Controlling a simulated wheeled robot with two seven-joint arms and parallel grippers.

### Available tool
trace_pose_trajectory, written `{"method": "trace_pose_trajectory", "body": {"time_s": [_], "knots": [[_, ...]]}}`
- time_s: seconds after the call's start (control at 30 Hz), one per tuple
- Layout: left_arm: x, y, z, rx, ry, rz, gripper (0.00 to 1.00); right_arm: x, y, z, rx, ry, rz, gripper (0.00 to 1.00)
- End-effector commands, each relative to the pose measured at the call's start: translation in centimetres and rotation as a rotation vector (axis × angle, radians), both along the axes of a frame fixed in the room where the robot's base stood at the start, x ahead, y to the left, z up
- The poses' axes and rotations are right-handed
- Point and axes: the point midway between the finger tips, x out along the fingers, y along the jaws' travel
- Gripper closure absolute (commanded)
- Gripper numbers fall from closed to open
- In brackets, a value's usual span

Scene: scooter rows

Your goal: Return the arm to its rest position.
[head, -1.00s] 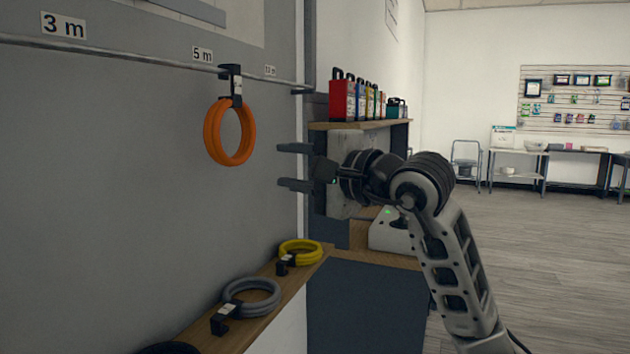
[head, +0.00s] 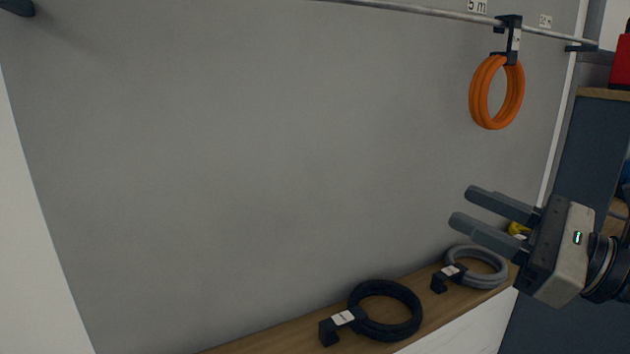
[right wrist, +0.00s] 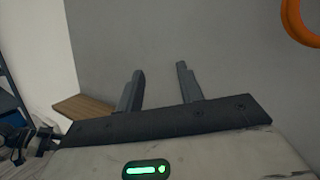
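My right gripper (head: 466,207) comes in from the right in the head view, with its two fingers apart and nothing between them. It is in front of the grey wall panel, below the orange cable coil (head: 497,91) and above the shelf. In the right wrist view its fingers (right wrist: 158,85) also stand apart and empty, facing the bare grey panel. The orange coil hangs from a black clip on the rail, and part of it shows in the right wrist view (right wrist: 301,22). My left gripper is not in view.
A wooden shelf (head: 290,337) below the panel holds a black coil (head: 388,311), a grey coil (head: 484,267) and a yellow coil (head: 517,230) partly hidden by my right gripper. A metal rail (head: 420,10) runs along the top. The panel's middle is bare.

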Motion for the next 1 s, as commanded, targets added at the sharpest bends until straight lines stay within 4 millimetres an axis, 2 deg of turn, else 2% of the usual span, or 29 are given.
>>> {"method": "trace_pose_trajectory", "body": {"time_s": [0.03, 0.07, 0.1, 0.17, 0.2, 0.27, 0.3, 0.4, 0.5, 0.53, 0.57, 0.6, 0.7, 0.8, 1.0], "knots": [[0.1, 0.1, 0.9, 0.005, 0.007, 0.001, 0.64, -0.1, 0.9, -0.6, 0.294, 0.17, 0.088, 0.63], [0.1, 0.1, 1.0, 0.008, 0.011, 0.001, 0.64, 0.0, 1.0, -1.2, 0.473, 0.27, 0.129, 0.63], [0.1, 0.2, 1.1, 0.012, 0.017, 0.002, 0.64, 0.2, 0.8, -2.3, 0.714, 0.408, 0.169, 0.63], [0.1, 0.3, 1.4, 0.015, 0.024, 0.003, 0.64, 0.8, 0.2, -4.8, 1.084, 0.623, 0.202, 0.63], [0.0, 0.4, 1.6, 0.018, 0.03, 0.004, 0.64, 1.1, -0.2, -7.2, 1.334, 0.767, 0.202, 0.63], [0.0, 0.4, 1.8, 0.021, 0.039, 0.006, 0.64, 1.1, -0.5, -11.7, 1.697, 0.971, 0.175, 0.63], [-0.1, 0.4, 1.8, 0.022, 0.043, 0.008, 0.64, 0.7, -0.4, -14.6, 1.897, 1.079, 0.143, 0.63], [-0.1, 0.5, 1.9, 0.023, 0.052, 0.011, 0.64, -1.2, 0.8, -21.3, 2.322, 1.296, 0.032, 0.63], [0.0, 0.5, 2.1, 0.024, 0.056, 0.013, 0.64, -4.1, 3.0, -26.9, 2.671, 1.455, -0.112, 0.63], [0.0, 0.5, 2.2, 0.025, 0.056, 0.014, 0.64, -5.0, 3.7, -28.2, 2.759, 1.491, -0.156, 0.63], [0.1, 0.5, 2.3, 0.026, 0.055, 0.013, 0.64, -6.0, 4.4, -29.4, -2.685, -1.44, 0.19, 0.63], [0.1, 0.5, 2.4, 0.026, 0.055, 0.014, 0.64, -7.2, 5.3, -30.7, -2.596, -1.379, 0.229, 0.63], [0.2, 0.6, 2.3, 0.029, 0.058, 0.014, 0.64, -9.6, 7.3, -33.0, -2.429, -1.265, 0.299, 0.63], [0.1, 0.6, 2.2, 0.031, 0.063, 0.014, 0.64, -11.0, 8.4, -34.0, -2.341, -1.206, 0.333, 0.63], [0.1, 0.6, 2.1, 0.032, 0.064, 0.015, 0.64, -11.4, 8.8, -34.4, -2.312, -1.186, 0.342, 0.63]]}}
